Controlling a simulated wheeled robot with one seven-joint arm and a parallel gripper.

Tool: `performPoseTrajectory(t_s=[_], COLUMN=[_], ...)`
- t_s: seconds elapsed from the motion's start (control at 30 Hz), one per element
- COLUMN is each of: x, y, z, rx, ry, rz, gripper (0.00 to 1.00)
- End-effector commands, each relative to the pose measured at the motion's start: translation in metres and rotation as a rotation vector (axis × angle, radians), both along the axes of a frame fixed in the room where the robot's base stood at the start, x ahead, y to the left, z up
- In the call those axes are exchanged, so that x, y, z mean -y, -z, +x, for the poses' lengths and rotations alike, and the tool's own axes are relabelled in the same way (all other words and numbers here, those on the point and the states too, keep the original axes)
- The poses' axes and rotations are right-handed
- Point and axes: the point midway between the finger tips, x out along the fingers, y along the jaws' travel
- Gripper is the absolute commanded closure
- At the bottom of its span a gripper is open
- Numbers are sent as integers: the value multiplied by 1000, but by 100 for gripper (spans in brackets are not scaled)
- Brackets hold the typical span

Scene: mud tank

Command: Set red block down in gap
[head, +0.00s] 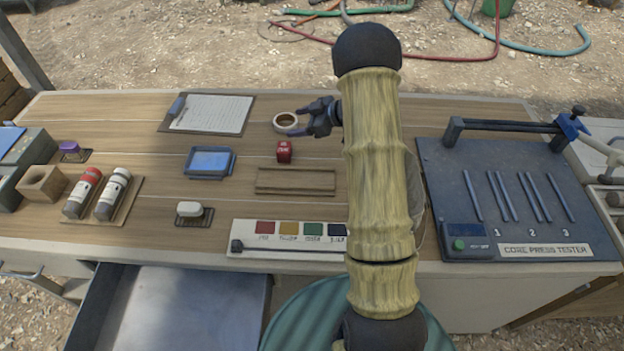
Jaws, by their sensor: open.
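The red block (284,152) stands upright on the wooden table, with small pale markings on it. It sits just behind a wooden piece with two parallel rails (295,190) and a narrow gap between them. My gripper (305,120) is open and seems empty, above and to the right of the red block in the picture. Its fingers point left, close to a round tape roll (279,124); I cannot tell whether they touch it. My arm covers the table to the right of the rails.
A color strip (270,246) lies in front of the rails, partly behind my arm. A blue tray (210,176) and clipboard (210,128) are on the left. A core press tester (500,220) stands on the right. Bare wood lies between tray and block.

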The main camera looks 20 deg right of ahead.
Motion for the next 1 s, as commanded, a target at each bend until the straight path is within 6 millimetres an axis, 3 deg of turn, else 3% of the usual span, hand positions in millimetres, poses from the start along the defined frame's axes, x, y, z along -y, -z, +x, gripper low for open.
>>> performPoseTrajectory(t_s=[0.03,0.17,0.33,0.47,0.57,0.7,0.8,0.9,1.0], x=[-3,-1,2,-3,-14,-40,-58,-67,-69], y=[-18,-50,-75,-80,-77,-70,-65,-63,-62], z=[7,11,-21,-72,-125,-210,-259,-286,-293], rx=[29,47,-43,-188,-337,-580,-723,-805,-828], ry=[79,313,588,754,849,924,940,941,942], rz=[-26,-99,-174,-214,-236,-253,-255,-255,-254], gripper=[33,33,33,33,33,33,33,33,33])
